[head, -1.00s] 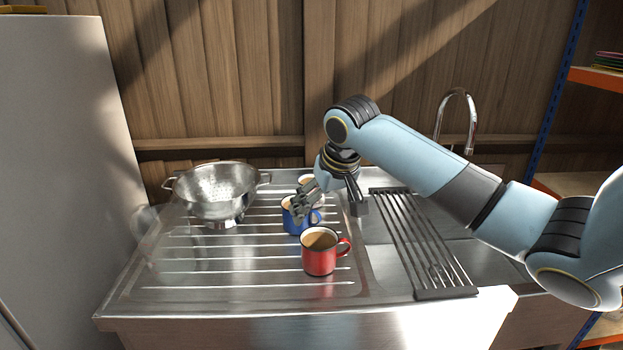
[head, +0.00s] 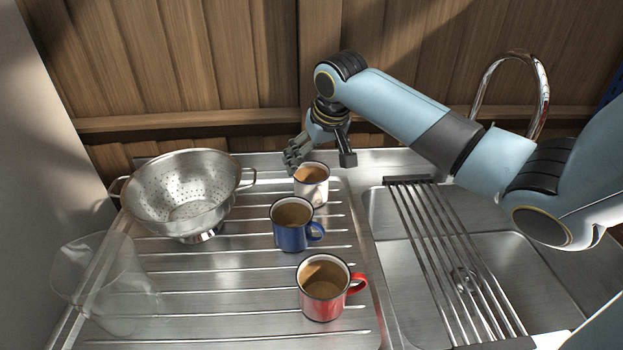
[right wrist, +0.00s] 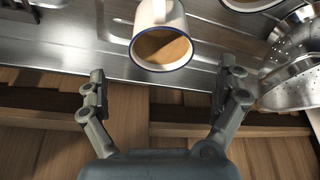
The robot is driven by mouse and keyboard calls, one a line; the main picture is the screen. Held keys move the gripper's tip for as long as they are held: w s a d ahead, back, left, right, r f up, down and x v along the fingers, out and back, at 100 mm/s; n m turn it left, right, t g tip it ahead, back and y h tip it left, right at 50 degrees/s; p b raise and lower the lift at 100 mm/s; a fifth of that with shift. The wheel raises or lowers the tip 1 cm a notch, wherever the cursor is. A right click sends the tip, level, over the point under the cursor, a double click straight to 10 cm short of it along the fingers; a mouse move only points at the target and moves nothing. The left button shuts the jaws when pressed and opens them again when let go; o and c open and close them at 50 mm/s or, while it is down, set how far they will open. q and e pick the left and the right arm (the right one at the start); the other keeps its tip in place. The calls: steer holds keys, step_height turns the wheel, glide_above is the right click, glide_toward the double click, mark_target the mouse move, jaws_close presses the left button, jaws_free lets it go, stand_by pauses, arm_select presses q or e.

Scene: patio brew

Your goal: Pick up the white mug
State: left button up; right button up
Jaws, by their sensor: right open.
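The white mug (head: 312,187) with a dark rim holds a brown drink and stands upright at the back of the steel drainboard. My right gripper (head: 320,158) is open and empty just behind and above it, fingers spread. In the right wrist view the white mug (right wrist: 161,12) lies ahead of the right gripper (right wrist: 162,72), sideways between the fingers and slightly beyond their tips. I see no contact. Its handle is not clear in the head view. My left gripper is not in view.
A blue mug (head: 288,238) stands just in front of the white one, and a red mug (head: 322,300) nearer still. A steel colander (head: 160,205) and a clear glass vessel (head: 105,285) are at left. A slatted rack (head: 440,250) spans the sink at right. A wooden wall is close behind.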

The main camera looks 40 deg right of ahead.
mark_target(312, 174)
steer(key=x, duration=0.7)
steer(key=shift+s+a, duration=0.1)
steer(key=shift+a, duration=0.05)
steer(key=c, duration=1.1)
steer(key=shift+c, duration=0.2)
